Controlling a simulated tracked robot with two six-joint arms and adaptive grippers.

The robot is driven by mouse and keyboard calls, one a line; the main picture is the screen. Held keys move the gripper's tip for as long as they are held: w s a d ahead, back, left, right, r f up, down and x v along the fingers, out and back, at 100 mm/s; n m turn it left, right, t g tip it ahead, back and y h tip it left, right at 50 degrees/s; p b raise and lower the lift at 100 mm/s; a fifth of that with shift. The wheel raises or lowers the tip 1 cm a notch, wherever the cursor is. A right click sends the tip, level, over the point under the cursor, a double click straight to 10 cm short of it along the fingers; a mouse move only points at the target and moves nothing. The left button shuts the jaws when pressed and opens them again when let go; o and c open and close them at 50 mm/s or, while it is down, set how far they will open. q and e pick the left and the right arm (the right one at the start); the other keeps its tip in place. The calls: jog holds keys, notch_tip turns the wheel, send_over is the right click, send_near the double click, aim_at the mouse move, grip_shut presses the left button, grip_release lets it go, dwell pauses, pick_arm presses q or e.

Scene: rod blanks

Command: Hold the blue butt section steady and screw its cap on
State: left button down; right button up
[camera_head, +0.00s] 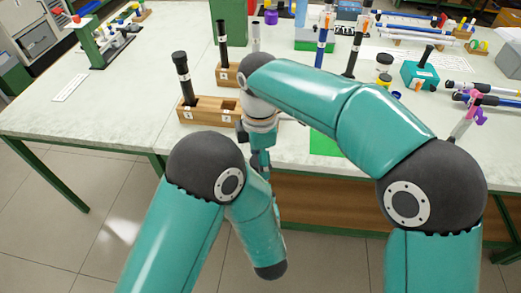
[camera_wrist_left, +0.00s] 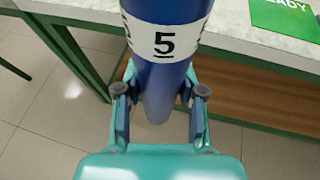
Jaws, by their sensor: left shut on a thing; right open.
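The blue butt section (camera_wrist_left: 166,88) stands in the left wrist view with a white label reading 5. My left gripper (camera_wrist_left: 160,94) is shut on it, one finger on each side. Its top end is outside that view. In the head view my left gripper and the section are hidden behind my arms. My right gripper (camera_head: 261,160) points down over the table's front edge and is open. I cannot make out the cap for sure in either view.
A wooden block (camera_head: 207,112) with number labels holds a black-gripped rod (camera_head: 184,80) left of my right wrist. A green mat (camera_head: 325,144) marked READY (camera_wrist_left: 285,14) lies to the right. Jars and a teal box (camera_head: 420,75) stand further right.

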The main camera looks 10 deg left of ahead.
jog(key=c, duration=1.2)
jog(key=m, duration=0.6)
jog(key=shift+m, duration=0.3)
jog(key=m, duration=1.4)
jog(key=shift+m, duration=0.4)
jog(key=o, duration=1.4)
jog(key=shift+f, duration=0.1)
